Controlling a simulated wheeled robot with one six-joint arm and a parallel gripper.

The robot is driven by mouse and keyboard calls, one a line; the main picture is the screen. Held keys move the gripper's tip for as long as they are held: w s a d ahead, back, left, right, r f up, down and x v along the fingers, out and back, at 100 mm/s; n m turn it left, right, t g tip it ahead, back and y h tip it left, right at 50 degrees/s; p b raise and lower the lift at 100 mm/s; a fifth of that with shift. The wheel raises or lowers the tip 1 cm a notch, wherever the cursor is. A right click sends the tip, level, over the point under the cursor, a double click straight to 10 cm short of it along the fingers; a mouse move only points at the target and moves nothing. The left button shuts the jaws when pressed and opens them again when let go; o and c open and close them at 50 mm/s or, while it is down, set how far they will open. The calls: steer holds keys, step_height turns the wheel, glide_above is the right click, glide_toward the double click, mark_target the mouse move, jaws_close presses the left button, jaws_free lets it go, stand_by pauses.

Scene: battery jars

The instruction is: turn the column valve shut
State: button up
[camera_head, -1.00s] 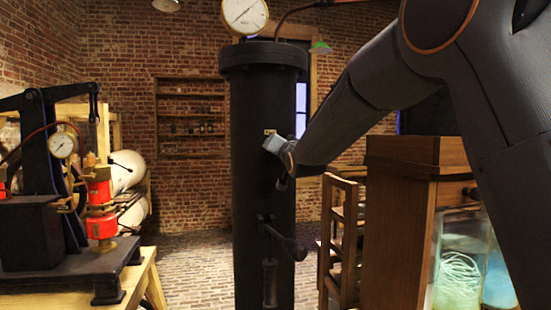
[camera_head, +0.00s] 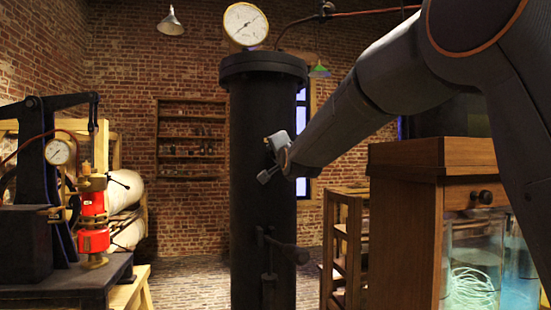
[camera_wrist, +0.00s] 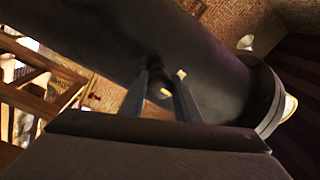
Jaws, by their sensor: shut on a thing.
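The tall black column (camera_head: 262,212) stands upright in the middle of the head view, with a white dial gauge (camera_head: 246,25) on top. My gripper (camera_head: 271,158) is at the column's upper right face, its pale jaws one above the other at a slant. In the wrist view, both fingers of my gripper (camera_wrist: 160,82) reach to the dark column (camera_wrist: 105,38). They are shut on a small dark valve part (camera_wrist: 154,64) at its surface, mostly hidden between them. A separate dark lever (camera_head: 285,249) sticks out lower on the column, apart from my gripper.
A wooden cabinet (camera_head: 405,235) with glass jars (camera_head: 475,275) stands at the right, under my arm. A wooden chair-like frame (camera_head: 352,245) is beside it. A press with red cylinders (camera_head: 93,220) stands on the left bench. Brick floor shows left of the column.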

stand_by(0.3)
steer(key=o, duration=1)
steer(key=shift+b+v, duration=1.1)
steer(key=shift+v, duration=2.8)
steer(key=shift+r, duration=0.1)
